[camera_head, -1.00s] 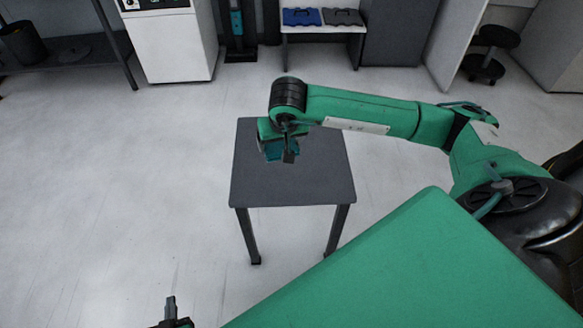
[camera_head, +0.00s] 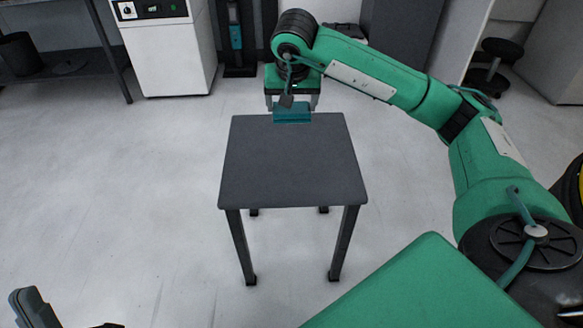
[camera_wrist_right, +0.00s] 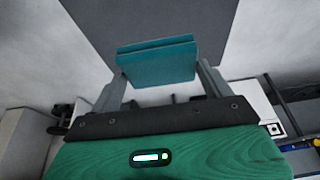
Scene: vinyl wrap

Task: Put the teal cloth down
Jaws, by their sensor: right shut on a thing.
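The teal cloth (camera_head: 292,113) is a folded block at the far edge of the small dark table (camera_head: 290,165). My right gripper (camera_head: 292,101) is shut on it from above, and the arm reaches in from the right. In the right wrist view the cloth (camera_wrist_right: 157,64) sits between the two fingers, with the table top (camera_wrist_right: 150,22) beyond it. I cannot tell whether the cloth touches the table. My left gripper (camera_head: 38,308) shows only in part at the bottom left corner, away from the table.
The rest of the table top is bare, with open floor (camera_head: 130,190) around it. A white cabinet (camera_head: 165,50) and a dark bench (camera_head: 60,65) stand at the back left. A stool (camera_head: 490,68) stands at the back right.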

